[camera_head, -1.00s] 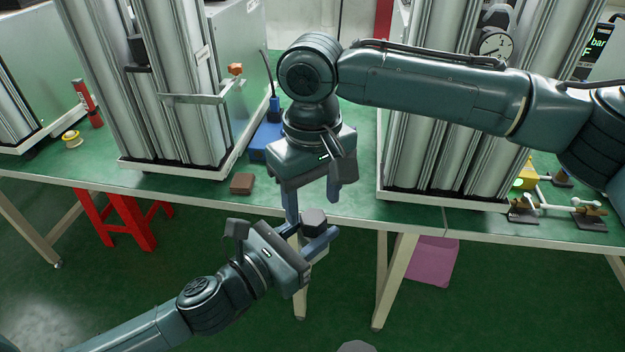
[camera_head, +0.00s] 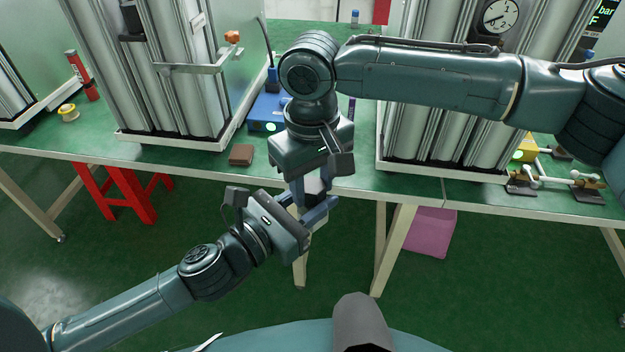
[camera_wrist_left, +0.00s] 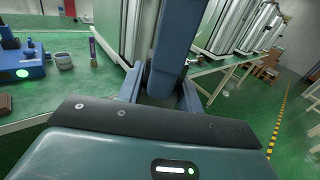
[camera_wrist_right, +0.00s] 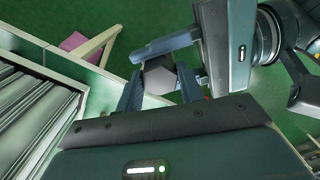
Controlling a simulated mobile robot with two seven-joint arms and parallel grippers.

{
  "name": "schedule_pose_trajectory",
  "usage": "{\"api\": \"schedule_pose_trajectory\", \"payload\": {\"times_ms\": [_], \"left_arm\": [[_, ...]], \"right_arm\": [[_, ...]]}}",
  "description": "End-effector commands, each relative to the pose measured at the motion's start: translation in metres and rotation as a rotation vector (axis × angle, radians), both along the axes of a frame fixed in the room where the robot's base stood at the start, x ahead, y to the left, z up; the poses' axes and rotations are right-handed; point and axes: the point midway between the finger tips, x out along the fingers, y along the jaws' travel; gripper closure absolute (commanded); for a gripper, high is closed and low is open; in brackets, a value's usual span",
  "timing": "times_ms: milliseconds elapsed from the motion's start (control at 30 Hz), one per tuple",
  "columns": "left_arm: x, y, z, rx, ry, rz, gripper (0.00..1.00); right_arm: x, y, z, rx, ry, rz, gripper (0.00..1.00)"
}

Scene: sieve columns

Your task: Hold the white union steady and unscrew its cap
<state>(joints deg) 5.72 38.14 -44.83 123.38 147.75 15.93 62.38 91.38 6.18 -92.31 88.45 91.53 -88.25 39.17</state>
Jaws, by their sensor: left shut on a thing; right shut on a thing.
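The union's dark grey hexagonal cap (camera_head: 316,186) shows between my two grippers, in front of the table edge and above the floor. It also shows in the right wrist view (camera_wrist_right: 160,80). The union's white body is mostly hidden by fingers and the cap. My left gripper (camera_head: 318,199) comes in from the lower left and is shut on the union. My right gripper (camera_head: 313,189) points down from above, its fingers on either side of the cap, shut on it. In the left wrist view the right gripper (camera_wrist_left: 168,60) blocks the union.
The green table (camera_head: 200,160) carries tall sieve columns (camera_head: 150,80), a blue box (camera_head: 265,112) and a brown block (camera_head: 241,154) close behind the grippers. A red stand (camera_head: 120,190) and a pink bin (camera_head: 430,232) are beneath. Floor in front is clear.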

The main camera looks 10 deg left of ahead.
Motion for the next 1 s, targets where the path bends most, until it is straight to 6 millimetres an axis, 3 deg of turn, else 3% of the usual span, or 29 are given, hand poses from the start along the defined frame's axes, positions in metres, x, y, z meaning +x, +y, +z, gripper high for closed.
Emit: {"api": "schedule_pose_trajectory", "payload": {"times_ms": [200, 533, 833, 867, 1000], "left_arm": [[0.0000, -0.0001, 0.0006, -0.001, -0.001, 0.000, 1.00], [0.0000, -0.0001, 0.0005, -0.001, -0.001, 0.000, 1.00], [-0.0001, -0.0002, 0.0005, -0.001, -0.001, -0.001, 1.00], [-0.0001, -0.0002, 0.0005, -0.001, -0.001, -0.001, 1.00], [-0.0001, -0.0001, 0.0004, -0.001, -0.001, -0.001, 1.00]], "right_arm": [[0.0001, 0.0000, 0.0002, 0.000, 0.000, 0.000, 0.91], [-0.0002, 0.0001, 0.0001, 0.002, 0.003, 0.264, 0.91], [0.0004, -0.0001, 0.0006, 0.001, 0.001, 0.287, 0.91], [0.0004, -0.0001, 0.0006, 0.001, 0.001, 0.287, 0.61], [0.0003, -0.0001, 0.0005, 0.001, 0.001, 0.286, 0.50]]}}
